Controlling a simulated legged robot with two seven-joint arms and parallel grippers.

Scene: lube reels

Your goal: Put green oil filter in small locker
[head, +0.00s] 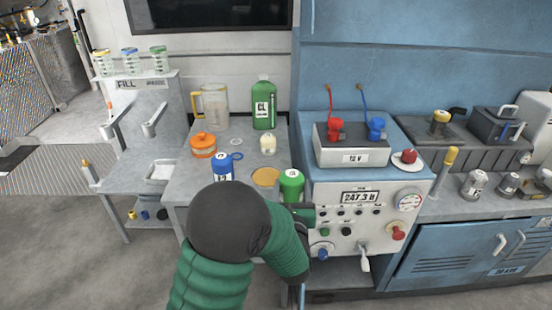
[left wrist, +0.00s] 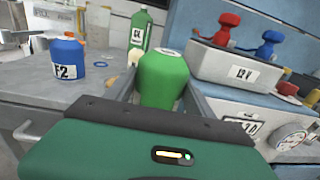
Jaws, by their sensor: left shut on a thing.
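The green oil filter (head: 291,184) has a white top and is upright at the right front of the grey worktop. It also shows in the left wrist view (left wrist: 163,78), between the two fingers. My left gripper (head: 298,207) is shut on the green filter; its arm hides part of the worktop front. I cannot tell whether the filter touches the worktop. A blue cabinet with closed doors and handles (head: 450,250) is at the lower right; I cannot tell whether it is the small locker. My right gripper is not in view.
A blue filter (head: 222,168) and an orange container (head: 203,146) stand on the worktop, with a green bottle (head: 264,105) behind. A white control panel (head: 335,215) and a battery (head: 350,148) are close right of the filter. Grey floor is open at left.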

